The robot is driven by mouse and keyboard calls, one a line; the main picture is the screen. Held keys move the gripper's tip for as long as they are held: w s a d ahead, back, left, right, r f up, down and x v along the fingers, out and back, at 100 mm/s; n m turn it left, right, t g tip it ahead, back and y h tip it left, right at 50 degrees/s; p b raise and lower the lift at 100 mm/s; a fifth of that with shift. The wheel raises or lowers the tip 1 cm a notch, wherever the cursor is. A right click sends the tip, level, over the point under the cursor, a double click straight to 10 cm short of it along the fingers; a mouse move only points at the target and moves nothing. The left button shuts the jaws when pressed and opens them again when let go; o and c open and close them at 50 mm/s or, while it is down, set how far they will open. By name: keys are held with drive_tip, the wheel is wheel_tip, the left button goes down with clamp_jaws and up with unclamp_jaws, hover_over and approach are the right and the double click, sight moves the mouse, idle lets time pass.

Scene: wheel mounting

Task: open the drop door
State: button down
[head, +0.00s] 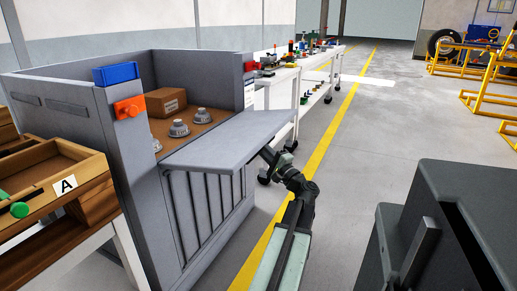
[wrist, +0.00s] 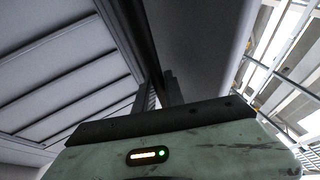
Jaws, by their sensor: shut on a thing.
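The drop door (head: 228,138) is a flat grey panel on the front of a large grey bin (head: 85,125). It stands out from the bin, close to level, above the ribbed lower front. My gripper (head: 268,153) is at the outer right edge of the door, from below, and its tips are partly hidden there. In the wrist view my gripper (wrist: 158,92) is shut at the grey door panel (wrist: 205,40), which fills the upper middle. The exact contact is dark and hard to make out.
Inside the bin are a cardboard box (head: 167,101) and several grey hub-like parts (head: 179,128). An orange latch (head: 130,108) is on the left post. A wooden tray (head: 45,190) stands at left.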

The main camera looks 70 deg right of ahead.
wheel_tip(320, 180, down, 7)
drive_tip(key=w+b, duration=0.1)
drive_tip(key=b, duration=0.4)
drive_tip(key=shift+r, duration=0.15)
drive_tip(key=shift+d, duration=0.1)
drive_tip(key=c, duration=1.4)
unclamp_jaws()
drive_tip(key=s+a, duration=0.7)
drive_tip(key=s, duration=0.3)
drive_tip(key=shift+s+a+f+b, duration=0.2)
drive_tip(key=shift+s+b, duration=0.15)
drive_tip(key=shift+s, duration=0.05)
